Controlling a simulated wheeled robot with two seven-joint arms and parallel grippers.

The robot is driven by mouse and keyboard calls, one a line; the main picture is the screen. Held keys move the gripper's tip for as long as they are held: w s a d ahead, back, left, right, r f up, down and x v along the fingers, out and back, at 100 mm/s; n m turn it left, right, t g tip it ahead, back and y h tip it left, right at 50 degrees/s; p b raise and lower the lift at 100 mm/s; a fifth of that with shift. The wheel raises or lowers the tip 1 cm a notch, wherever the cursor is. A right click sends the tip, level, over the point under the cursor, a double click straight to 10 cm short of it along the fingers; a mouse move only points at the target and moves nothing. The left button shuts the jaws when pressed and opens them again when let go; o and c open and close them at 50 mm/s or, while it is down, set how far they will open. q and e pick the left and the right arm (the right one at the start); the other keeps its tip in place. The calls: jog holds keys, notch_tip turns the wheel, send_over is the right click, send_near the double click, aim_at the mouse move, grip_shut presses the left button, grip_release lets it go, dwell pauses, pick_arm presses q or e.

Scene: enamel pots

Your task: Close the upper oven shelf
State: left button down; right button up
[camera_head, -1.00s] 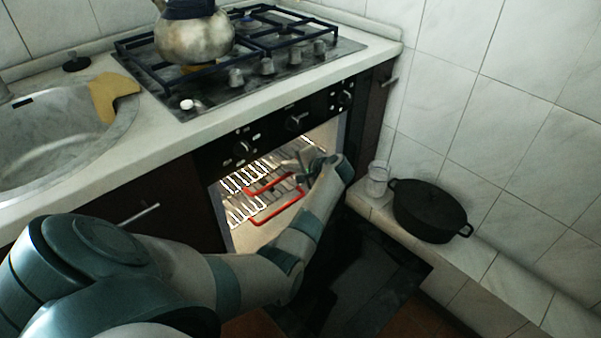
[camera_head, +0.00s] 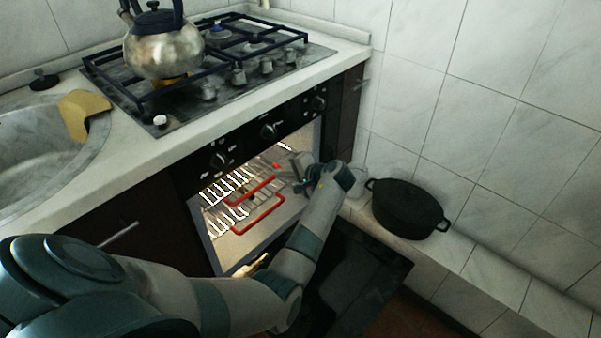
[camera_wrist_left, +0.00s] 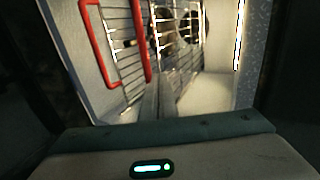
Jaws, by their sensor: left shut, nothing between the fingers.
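The oven (camera_head: 268,131) is open and lit inside. The upper shelf (camera_head: 226,189) is a wire rack with a red front handle (camera_head: 252,191). A lower rack with a similar red handle (camera_head: 260,224) lies below it. My left gripper (camera_head: 297,168) is shut and empty at the right side of the opening, right of the upper handle. Whether it touches the shelf I cannot tell. In the left wrist view, the shut fingers (camera_wrist_left: 158,100) point into the oven, with red bars (camera_wrist_left: 91,45) and wire racks (camera_wrist_left: 185,35) beyond, to their left and ahead.
The dark oven door (camera_head: 345,275) hangs open below my left arm. A black pot (camera_head: 408,208) and a glass jar (camera_head: 358,181) stand on the tiled ledge at right. A kettle (camera_head: 163,48) stands on the hob above.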

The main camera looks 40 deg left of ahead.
pick_arm(q)
jog(key=v, duration=0.9)
jog(key=shift+p, duration=0.45)
pick_arm(e)
jog(key=shift+s+d+f+g+h, duration=0.3)
jog(key=shift+s+d+g+h, duration=0.1)
jog(key=shift+d, duration=0.3)
pick_arm(q)
jog(key=shift+s+f, duration=0.1)
pick_arm(e)
jog(key=shift+w, duration=0.1)
